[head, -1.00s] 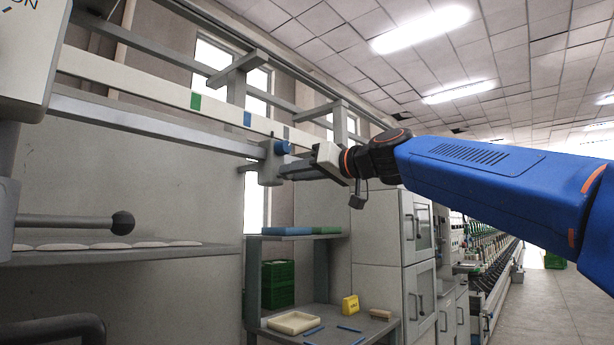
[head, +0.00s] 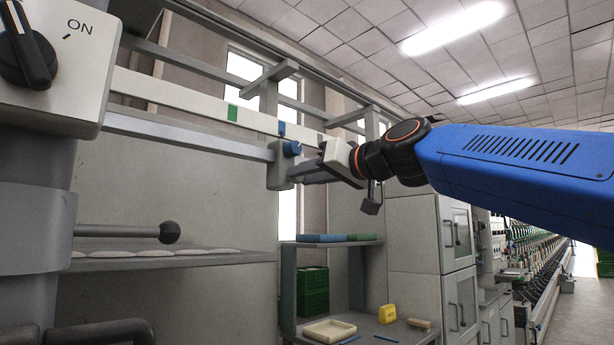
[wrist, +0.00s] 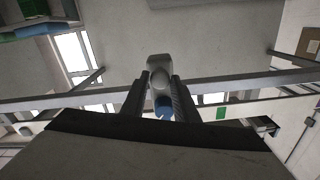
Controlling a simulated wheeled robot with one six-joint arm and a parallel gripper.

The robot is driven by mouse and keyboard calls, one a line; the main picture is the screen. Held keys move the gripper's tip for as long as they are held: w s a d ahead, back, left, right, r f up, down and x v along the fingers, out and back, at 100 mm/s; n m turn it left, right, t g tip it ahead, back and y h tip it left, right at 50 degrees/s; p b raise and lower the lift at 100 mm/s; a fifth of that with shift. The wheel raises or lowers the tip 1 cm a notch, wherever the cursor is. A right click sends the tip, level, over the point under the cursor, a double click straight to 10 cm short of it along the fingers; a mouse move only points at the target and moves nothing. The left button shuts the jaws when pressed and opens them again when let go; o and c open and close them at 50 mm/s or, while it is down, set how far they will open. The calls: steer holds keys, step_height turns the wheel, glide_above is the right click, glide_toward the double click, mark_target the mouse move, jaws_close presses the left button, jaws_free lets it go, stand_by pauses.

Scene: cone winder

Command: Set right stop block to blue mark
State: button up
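In the head view the blue mark (head: 282,129) on the white strip (head: 180,98) shows just above the block, slightly left of the knob. My gripper (head: 305,169) reaches the block from the right.
A green mark (head: 232,113) lies farther left on the strip. At left are an ON switch housing (head: 55,65) and a lever with a black ball (head: 169,233). A shelf unit (head: 325,243) and cabinets (head: 414,245) stand behind and below my arm.

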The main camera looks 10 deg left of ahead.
steer(key=shift+o, duration=1.1)
steer(key=v, duration=1.7)
steer(key=shift+d, duration=0.2)
steer(key=shift+s, duration=0.15)
steer(key=s+d+f+m+g+h, duration=0.1)
steer(key=d+f+h, duration=0.25)
steer(key=f, duration=0.75)
steer(key=s+d+f+m+h, duration=0.15)
steer(key=d+f, duration=0.25)
steer(key=f, duration=0.7)
steer(key=d+f+m+g+h, duration=0.1)
steer(key=d+f+m+h, duration=0.2)
steer(key=f, duration=0.8)
steer(key=s+d+f+g+h, duration=0.1)
steer(key=s+d+f, duration=0.3)
steer(key=f, duration=0.6)
steer(key=s+d+f+m+g+h, duration=0.1)
steer(key=s+d+f+h, duration=0.2)
steer(key=f, duration=0.7)
steer(key=s+d+f+m+g+h, duration=0.1)
steer(key=s+d+f+g+h, duration=0.1)
steer(key=s+d+f, duration=0.5)
step_height(320, 180, down, 4)
steer(key=shift+d+r, duration=0.2)
steer(key=shift+d, duration=0.45)
